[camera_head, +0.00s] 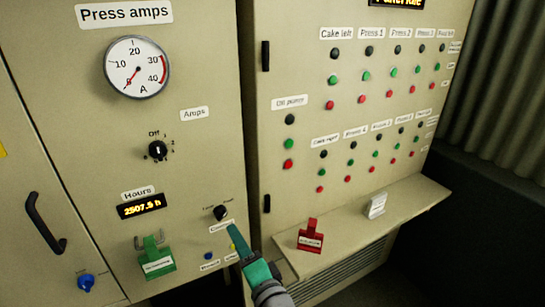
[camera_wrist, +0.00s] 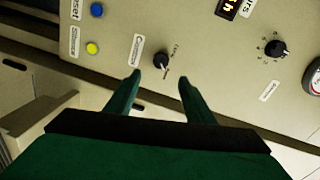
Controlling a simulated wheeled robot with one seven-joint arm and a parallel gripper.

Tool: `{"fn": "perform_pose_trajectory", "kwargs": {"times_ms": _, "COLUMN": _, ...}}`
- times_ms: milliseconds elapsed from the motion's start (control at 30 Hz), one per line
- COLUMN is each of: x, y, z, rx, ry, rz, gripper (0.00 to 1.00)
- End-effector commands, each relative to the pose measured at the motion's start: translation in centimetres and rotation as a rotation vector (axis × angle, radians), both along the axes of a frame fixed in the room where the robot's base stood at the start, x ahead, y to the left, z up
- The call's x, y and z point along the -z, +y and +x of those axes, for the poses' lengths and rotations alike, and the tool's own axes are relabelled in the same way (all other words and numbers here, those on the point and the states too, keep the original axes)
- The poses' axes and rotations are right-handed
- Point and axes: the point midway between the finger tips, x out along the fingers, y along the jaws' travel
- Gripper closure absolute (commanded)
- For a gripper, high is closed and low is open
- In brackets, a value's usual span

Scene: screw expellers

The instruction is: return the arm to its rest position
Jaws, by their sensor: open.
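My gripper (camera_wrist: 159,82) shows in the wrist view with its two green fingers spread apart and nothing between them. A black rotary knob (camera_wrist: 161,57) on the cabinet panel lies just beyond and between the fingertips; I cannot tell the exact gap. In the head view, my green gripper (camera_head: 232,232) reaches up from the bottom centre, its tip just below the same black knob (camera_head: 221,212). The far finger is hidden there.

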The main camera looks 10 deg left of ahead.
Motion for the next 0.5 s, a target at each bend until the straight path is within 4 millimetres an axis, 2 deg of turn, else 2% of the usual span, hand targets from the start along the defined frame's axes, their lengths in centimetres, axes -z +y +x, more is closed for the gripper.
{"fn": "perform_pose_trajectory", "kwargs": {"times_ms": 167, "x": 3.0, "y": -1.2, "z": -0.8, "rx": 0.049, "ry": -0.004, "rz": -0.042, "gripper": 0.51}}
{"fn": "perform_pose_trajectory", "kwargs": {"times_ms": 267, "x": 5.9, "y": -2.6, "z": -1.8, "rx": 0.101, "ry": -0.013, "rz": -0.096, "gripper": 0.51}}
{"fn": "perform_pose_trajectory", "kwargs": {"times_ms": 500, "x": 12.6, "y": -6.2, "z": -5.8, "rx": 0.226, "ry": -0.048, "rz": -0.273, "gripper": 0.51}}
